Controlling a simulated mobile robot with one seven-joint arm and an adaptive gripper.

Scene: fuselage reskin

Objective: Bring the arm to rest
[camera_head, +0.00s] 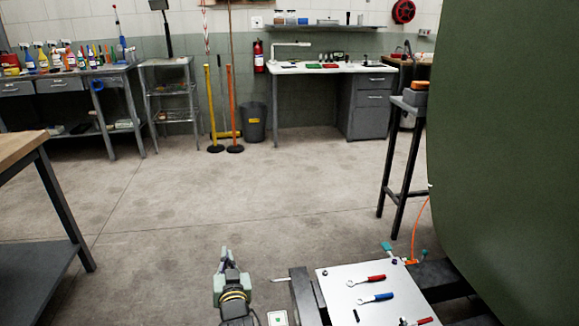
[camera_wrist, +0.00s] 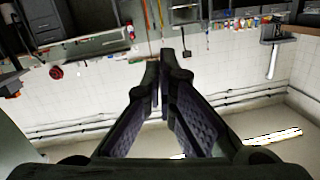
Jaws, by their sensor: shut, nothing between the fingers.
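My gripper (camera_head: 225,256) is at the bottom middle of the head view, pointing away over the open floor, left of the metal plate. In the wrist view my gripper (camera_wrist: 165,58) shows its two dark fingers converging, shut with nothing between the tips. The wrist picture is upside down and shows the far wall and benches beyond the fingers. My gripper appears to touch nothing.
A metal plate (camera_head: 345,285) with red- and blue-handled tools (camera_head: 376,297) lies close right of my gripper. A large green fuselage panel (camera_head: 510,150) fills the right side. A wooden-topped bench (camera_head: 20,148) stands left. The middle floor (camera_head: 200,200) is clear.

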